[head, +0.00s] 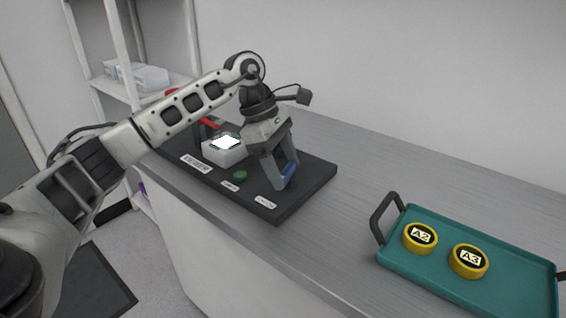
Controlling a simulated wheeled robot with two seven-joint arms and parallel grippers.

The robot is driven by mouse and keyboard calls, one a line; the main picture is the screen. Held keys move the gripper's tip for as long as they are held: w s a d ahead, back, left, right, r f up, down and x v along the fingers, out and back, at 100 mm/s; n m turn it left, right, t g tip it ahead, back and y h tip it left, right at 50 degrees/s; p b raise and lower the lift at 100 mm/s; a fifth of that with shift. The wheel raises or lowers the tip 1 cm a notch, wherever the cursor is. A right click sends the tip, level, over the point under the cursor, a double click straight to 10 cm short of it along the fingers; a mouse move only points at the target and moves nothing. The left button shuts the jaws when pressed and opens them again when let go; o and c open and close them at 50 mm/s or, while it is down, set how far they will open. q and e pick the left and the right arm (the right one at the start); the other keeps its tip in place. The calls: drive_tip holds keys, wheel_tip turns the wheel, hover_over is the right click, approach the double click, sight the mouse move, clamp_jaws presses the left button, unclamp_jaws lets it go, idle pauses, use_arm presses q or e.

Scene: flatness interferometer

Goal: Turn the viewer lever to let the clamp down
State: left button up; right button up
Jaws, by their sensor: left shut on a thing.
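The viewer is a black base plate (316,184) on the bench, with a white block that has a bright, lit top (226,142). A green button (240,175) sits near its front edge. My left gripper (284,181) reaches down over the right part of the plate. It is shut on a blue piece (290,172), which looks like the lever's handle; the fingers hide much of it. A red part (208,122) behind the lit block is partly hidden by my arm. I cannot tell the clamp's height. My right gripper is not in view.
A teal tray (510,300) with dark handles stands on the bench at the right. It holds yellow-rimmed discs marked A2 (420,238) and A3 (468,261). The bench between plate and tray is clear. A white shelf (95,72) with clear boxes stands at the back left.

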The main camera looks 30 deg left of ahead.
use_arm(q)
drive_tip(key=shift+w+r+m+g, duration=0.15)
drive_tip(key=shift+m+g, duration=0.35)
drive_tip(key=shift+m, duration=1.1)
drive_tip(key=o, duration=1)
drive_tip(key=p+v, duration=0.2)
drive_tip(key=v, duration=1.4)
drive_tip(key=shift+w+a, duration=0.1)
